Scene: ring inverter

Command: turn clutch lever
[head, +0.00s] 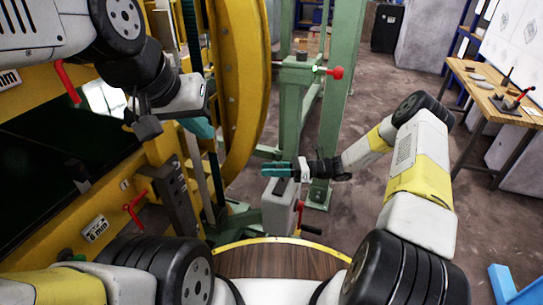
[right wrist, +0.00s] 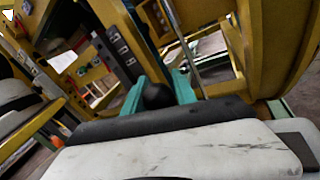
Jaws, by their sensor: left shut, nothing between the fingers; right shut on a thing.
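My right gripper (head: 279,170) is above a grey box-shaped housing (head: 277,208) at the middle of the head view. In the right wrist view its teal fingers (right wrist: 160,90) close on both sides of a round black knob (right wrist: 157,96), which looks like the clutch lever's end. The rest of that lever is hidden. My left gripper (head: 202,129) is shut and empty beside the yellow machine frame, partly hidden by its own wrist. Which marked lever is the clutch lever is not labelled.
A red lever (head: 301,212) with a black grip sits at the housing's right side. A large yellow ring (head: 247,80) stands close to the grippers. A wooden table (head: 490,92) is far right, with open floor before it.

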